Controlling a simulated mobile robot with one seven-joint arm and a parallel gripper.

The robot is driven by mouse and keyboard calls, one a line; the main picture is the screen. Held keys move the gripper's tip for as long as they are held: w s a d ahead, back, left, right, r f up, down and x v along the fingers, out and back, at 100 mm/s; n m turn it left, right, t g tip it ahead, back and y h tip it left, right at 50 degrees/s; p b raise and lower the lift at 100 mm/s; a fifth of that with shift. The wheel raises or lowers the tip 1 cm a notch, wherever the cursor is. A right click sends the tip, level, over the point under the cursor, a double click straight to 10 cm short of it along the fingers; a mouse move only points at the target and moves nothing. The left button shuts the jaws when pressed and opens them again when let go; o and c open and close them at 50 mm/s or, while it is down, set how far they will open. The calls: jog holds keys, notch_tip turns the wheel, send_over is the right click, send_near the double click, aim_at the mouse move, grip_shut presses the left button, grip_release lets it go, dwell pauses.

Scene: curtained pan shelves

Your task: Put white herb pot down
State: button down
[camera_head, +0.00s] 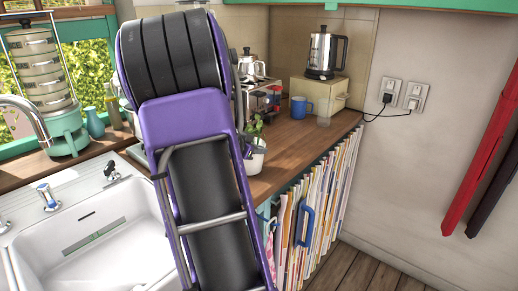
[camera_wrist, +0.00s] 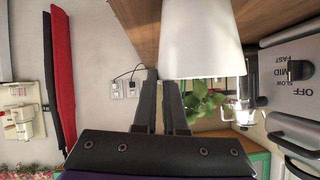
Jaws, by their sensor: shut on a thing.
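The white herb pot (camera_head: 258,158) with a green plant (camera_head: 255,130) shows beside my arm, near the front edge of the wooden counter (camera_head: 284,151). In the wrist view, which is upside down, the white pot (camera_wrist: 202,42) hangs into the picture from the top with its leaves (camera_wrist: 206,106) below its rim. My gripper (camera_wrist: 161,84) is shut on the pot at its rim; the fingers lie close together there. In the head view my gripper (camera_head: 247,150) is mostly hidden behind my arm. I cannot tell whether the pot's base touches the counter.
A toaster (camera_head: 260,98), a blue mug (camera_head: 301,107), a clear cup (camera_head: 323,116) and a kettle (camera_head: 325,53) on a cream box stand farther back. A white sink (camera_head: 105,225) lies left. Upright papers (camera_head: 312,205) fill the rack under the counter. Some counter right of the pot is clear.

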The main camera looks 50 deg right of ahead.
jog(key=shift+f, duration=0.2)
dwell(0.4)
jog(key=c, duration=0.9)
grip_release()
jog(key=shift+f, duration=0.1)
jog(key=p+v, duration=0.3)
jog(key=v, duration=1.4)
jog(key=shift+a+r, duration=0.2)
grip_shut()
